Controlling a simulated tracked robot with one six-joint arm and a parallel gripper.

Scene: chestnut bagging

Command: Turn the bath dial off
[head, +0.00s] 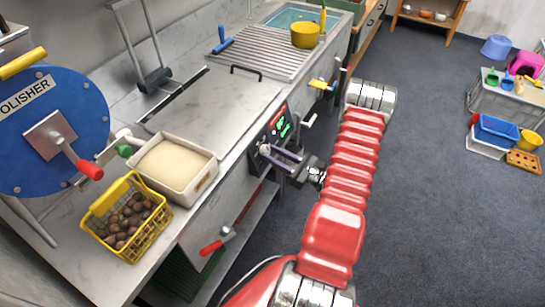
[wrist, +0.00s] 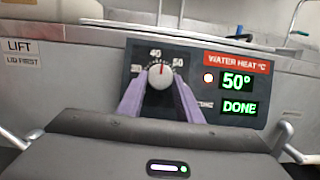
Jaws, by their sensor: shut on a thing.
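The bath dial (wrist: 161,76) is a round pale knob with a red pointer line, on a dark control panel (wrist: 205,125) on the front of the steel bath. Its pointer stands near straight up, between the marks 40 and 50. The panel reads WATER HEAT °C, with a green 50° and DONE, and a lit orange lamp. My gripper (wrist: 161,84) is shut on the dial, its purple fingers on either side of it. In the head view my gripper (head: 272,153) reaches the panel from the right and partly hides the dial.
A lidded steel bath (head: 215,105) is above the panel. A yellow basket (head: 100,237) of chestnuts and a white tub (head: 200,185) stand on the counter at left. A red-handled lever (head: 212,246) sticks out below.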

